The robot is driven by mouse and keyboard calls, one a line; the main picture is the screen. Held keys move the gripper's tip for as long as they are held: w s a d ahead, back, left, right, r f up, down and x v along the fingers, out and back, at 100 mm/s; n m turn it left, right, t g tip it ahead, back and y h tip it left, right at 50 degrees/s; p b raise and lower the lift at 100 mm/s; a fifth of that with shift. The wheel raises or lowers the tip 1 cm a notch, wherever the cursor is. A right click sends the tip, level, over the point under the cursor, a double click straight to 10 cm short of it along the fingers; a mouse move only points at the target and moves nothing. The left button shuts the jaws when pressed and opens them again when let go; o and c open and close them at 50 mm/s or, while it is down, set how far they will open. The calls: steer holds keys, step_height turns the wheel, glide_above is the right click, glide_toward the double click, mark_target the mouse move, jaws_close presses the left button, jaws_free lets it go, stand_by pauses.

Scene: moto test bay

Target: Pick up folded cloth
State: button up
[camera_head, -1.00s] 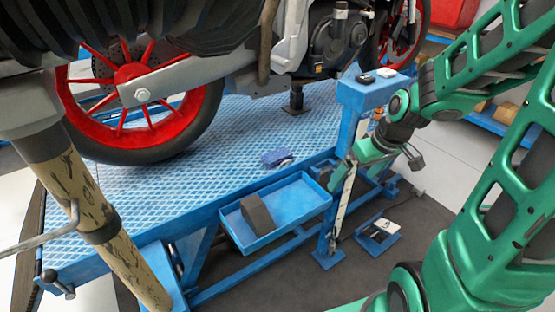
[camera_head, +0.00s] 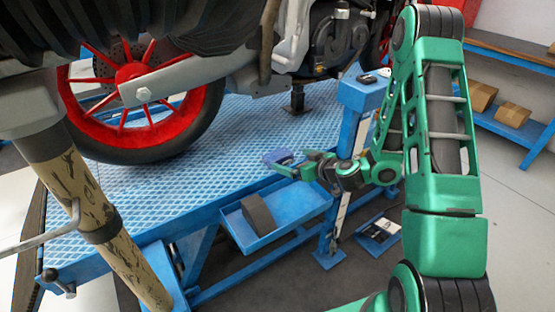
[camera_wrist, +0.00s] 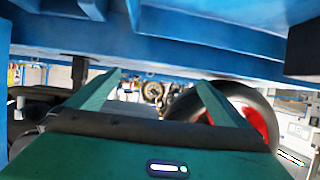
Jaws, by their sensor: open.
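The folded cloth (camera_head: 275,156) is a small blue bundle near the front edge of the blue lift platform (camera_head: 215,150). It lies flat on the patterned deck, and my gripper partly covers its right side in the head view. My gripper (camera_head: 294,163) is open, with its fingers pointing left toward the cloth. I cannot tell whether the fingers touch it. In the wrist view my two green fingers (camera_wrist: 157,82) stand apart with nothing between them. I cannot make out the cloth in that view.
A blue tray (camera_head: 290,217) with a dark block (camera_head: 258,213) hangs below the platform's front edge. A blue post (camera_head: 350,130) stands right of my gripper. A motorcycle wheel (camera_head: 140,100) rests behind the cloth. In the wrist view a blue beam (camera_wrist: 160,40) crosses above my fingers.

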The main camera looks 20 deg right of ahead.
mark_target(278, 155)
steer(key=shift+w+f, duration=0.35)
steer(key=shift+w, duration=0.2)
steer(key=x, duration=1)
steer(key=c, duration=0.9)
